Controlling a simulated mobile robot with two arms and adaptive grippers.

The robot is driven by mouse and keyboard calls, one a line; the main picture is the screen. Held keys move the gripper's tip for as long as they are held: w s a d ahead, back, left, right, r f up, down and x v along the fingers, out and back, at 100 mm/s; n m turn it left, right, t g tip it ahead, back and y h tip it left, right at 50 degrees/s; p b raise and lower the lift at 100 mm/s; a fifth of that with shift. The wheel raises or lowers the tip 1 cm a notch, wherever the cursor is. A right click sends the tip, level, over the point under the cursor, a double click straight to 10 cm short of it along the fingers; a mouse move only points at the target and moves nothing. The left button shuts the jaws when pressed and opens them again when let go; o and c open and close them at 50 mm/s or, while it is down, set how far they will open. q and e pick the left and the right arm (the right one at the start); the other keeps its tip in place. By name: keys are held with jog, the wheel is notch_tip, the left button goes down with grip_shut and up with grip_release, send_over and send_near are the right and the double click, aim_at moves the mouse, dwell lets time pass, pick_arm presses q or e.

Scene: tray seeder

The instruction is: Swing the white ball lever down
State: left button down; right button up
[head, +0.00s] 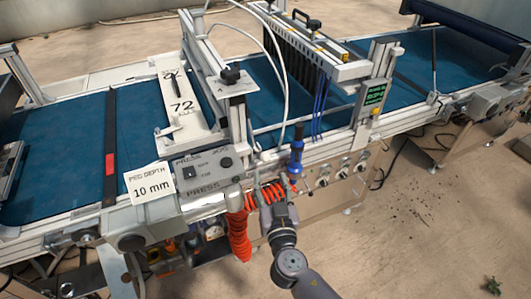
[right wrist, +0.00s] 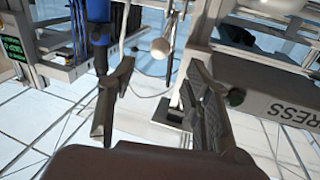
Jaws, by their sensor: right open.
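The ball lever shows in the right wrist view as a pale ball (right wrist: 160,48) on a thin rod. The ball appears in the gap between my right fingertips and a little beyond them, with no contact visible. My right gripper (right wrist: 160,75) is open and empty. In the head view the right gripper (head: 272,197) is at the front of the machine, below the blue cylinder and beside the orange coiled hose. I cannot make out the ball lever clearly in the head view. My left gripper is not in view.
A blue cylinder (head: 297,150) stands close above the right gripper. The orange coiled hose (head: 238,238) hangs to its left. The press control box (head: 205,168) is left of it, and several knobs line the front panel to its right. Open floor (head: 425,205) lies at the right.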

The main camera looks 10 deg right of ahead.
aim_at(266, 161)
jog(key=w, duration=0.2)
jog(key=w+p, duration=0.1)
jog(key=w, duration=0.5)
jog(key=shift+a+r, duration=0.1)
jog(key=shift+a, duration=0.15)
jog(key=shift+w, duration=0.6)
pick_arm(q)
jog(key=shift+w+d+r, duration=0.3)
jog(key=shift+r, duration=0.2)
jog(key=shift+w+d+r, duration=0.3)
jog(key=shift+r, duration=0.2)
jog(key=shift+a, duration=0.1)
pick_arm(e)
jog(key=shift+c, duration=0.2)
jog(key=shift+c, duration=0.7)
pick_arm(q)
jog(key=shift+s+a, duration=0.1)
pick_arm(e)
grip_shut()
pick_arm(q)
jog(key=shift+p, duration=0.3)
